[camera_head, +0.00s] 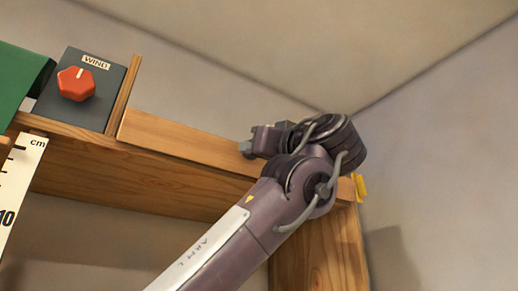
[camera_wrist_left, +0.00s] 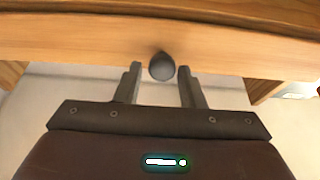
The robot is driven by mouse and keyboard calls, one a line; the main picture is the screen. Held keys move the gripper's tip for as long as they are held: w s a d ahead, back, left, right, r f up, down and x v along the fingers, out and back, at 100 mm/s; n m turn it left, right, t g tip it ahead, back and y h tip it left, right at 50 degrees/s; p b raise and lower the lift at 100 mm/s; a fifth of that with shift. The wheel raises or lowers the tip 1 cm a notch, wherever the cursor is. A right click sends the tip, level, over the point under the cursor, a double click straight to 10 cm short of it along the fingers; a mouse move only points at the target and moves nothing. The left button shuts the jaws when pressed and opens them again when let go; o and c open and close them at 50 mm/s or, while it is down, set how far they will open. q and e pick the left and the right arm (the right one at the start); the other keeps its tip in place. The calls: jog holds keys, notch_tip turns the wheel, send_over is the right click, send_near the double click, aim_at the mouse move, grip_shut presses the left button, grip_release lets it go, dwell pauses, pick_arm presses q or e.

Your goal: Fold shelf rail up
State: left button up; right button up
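The shelf rail appears as a long light wooden strip (camera_head: 185,138) along the top of a wooden shelf in the head view. In the left wrist view, a light wooden strip (camera_wrist_left: 80,42) crosses the picture, with a dark round knob (camera_wrist_left: 161,67) at its lower middle. My left gripper (camera_head: 246,148) is at the strip in the head view, where my own arm hides the right part. In the left wrist view its two fingers (camera_wrist_left: 159,72) are spread, one on each side of the knob, with gaps visible. My right gripper is not in view.
A dark panel labelled WIND (camera_head: 105,95) with a red knob (camera_head: 76,84) stands left of the strip. A green object (camera_head: 18,85) and a white cm scale (camera_head: 16,190) are at far left. A yellow piece (camera_head: 360,187) is at the shelf's right end. Walls stand behind.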

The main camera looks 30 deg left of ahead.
pick_arm(q)
jog(key=shift+s+a, duration=0.1)
jog(key=c, duration=0.6)
jog(key=r+h+p, duration=0.1)
jog(key=a+g+h+p, duration=0.1)
jog(key=h+p, duration=0.1)
jog(key=shift+w+r+p, duration=0.2)
jog(key=shift+r+p, duration=0.1)
jog(key=shift+r, duration=0.1)
jog(key=shift+c, duration=0.2)
jog(key=o, duration=1)
jog(key=shift+w+g, duration=0.1)
jog(key=shift+g, duration=0.2)
jog(key=shift+c, duration=0.2)
jog(key=b+v, duration=0.2)
jog(key=v, duration=0.6)
